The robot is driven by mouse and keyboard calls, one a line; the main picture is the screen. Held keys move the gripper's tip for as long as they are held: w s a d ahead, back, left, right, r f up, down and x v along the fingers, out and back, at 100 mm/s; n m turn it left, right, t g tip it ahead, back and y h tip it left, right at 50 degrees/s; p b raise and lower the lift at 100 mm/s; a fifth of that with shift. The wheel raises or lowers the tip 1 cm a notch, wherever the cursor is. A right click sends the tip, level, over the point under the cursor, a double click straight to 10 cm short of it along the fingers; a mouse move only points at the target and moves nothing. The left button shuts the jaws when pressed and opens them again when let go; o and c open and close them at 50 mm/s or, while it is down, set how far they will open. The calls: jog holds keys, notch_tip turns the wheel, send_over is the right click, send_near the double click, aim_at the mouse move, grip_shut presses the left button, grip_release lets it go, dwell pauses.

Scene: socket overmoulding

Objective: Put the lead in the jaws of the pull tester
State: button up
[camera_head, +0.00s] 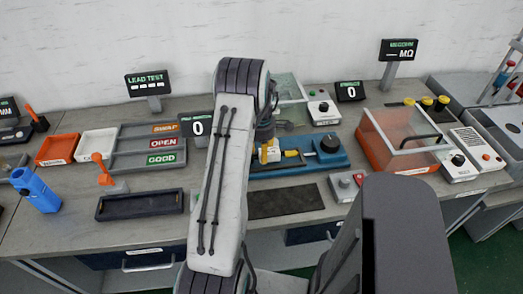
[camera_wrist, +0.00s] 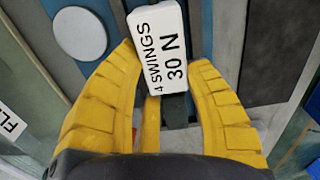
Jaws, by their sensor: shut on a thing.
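My gripper (camera_head: 268,151) is over a blue bench device (camera_head: 300,158) with a black knob, partly behind my arm. In the wrist view its yellow fingers (camera_wrist: 165,70) are closed in around a narrow dark piece (camera_wrist: 176,112), mostly hidden. I cannot tell whether this piece is the lead. A white plate (camera_wrist: 160,45) reading "4 SWINGS 30 N" shows at the fingertips; whether it touches them is unclear. No lead can be made out in the head view. I cannot tell for sure which device is the pull tester.
A "LEAD TEST" display (camera_head: 147,83) stands at the back left. Trays marked SWAP, OPEN and GOOD (camera_head: 120,160) lie left of my arm. An orange box with a clear lid (camera_head: 375,150) stands to the right. A dark mat (camera_head: 285,201) lies clear in front of the blue device.

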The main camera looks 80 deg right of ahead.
jog(key=shift+f, duration=0.7)
jog(key=o, duration=0.9)
jog(key=shift+f, duration=0.1)
